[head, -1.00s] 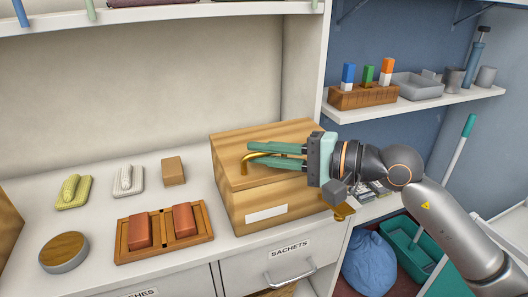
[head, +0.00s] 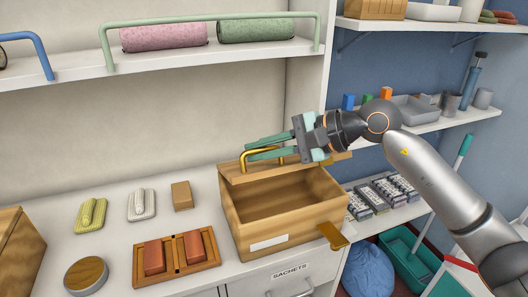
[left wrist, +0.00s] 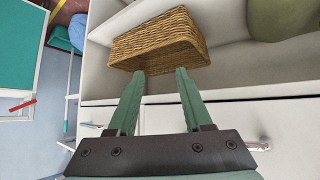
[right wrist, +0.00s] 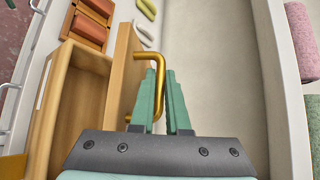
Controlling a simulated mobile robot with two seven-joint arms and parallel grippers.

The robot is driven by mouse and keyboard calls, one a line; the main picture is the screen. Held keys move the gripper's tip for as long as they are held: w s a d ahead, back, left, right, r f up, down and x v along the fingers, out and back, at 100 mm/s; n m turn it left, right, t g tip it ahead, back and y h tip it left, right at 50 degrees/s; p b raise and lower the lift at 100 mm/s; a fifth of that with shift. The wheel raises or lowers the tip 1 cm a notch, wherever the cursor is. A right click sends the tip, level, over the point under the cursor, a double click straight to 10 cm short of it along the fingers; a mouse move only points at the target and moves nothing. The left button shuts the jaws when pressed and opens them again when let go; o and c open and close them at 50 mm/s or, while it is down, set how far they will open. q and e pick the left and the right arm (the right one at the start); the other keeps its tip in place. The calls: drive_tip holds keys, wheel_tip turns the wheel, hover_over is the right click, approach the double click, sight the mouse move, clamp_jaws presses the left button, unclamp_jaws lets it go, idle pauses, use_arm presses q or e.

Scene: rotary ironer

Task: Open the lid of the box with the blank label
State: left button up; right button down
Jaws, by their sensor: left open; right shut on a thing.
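The wooden box (head: 240,215) with a blank white label (head: 269,243) on its front stands on the counter in the head view. Its lid (head: 236,173) is raised at the back and the box's inside shows, looking empty. My right gripper (head: 266,149) is shut on the lid's gold handle (head: 246,158). In the right wrist view the handle (right wrist: 160,95) passes between the fingers, with the lid (right wrist: 122,85) standing up beside the open box (right wrist: 75,100). My left gripper (left wrist: 155,95) is open and empty, near a wicker basket (left wrist: 158,42) on a shelf, in the left wrist view.
Left of the box are a wooden tray (head: 217,259) with red blocks, a round wooden-topped item (head: 86,276), brushes and a small brown block (head: 182,195). A gold tab (head: 333,236) juts from the box's right side. A shelf (head: 270,54) with rolls hangs above.

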drive_tip(key=shift+w+a+r, duration=0.2)
drive_tip(key=shift+w+r, duration=0.35)
drive_tip(key=shift+r, duration=0.15)
drive_tip(key=shift+w+r, duration=0.15)
drive_tip(key=shift+w, duration=0.05)
use_arm(q)
drive_tip(key=shift+s+a+f, duration=0.1)
drive_tip(key=shift+s+a, duration=0.25)
drive_tip(key=shift+s, duration=0.35)
use_arm(e)
drive_tip(key=shift+w+a+r, duration=0.15)
drive_tip(key=shift+w+r, duration=0.05)
drive_tip(key=shift+w, duration=0.05)
use_arm(q)
drive_tip(key=shift+w, duration=0.15)
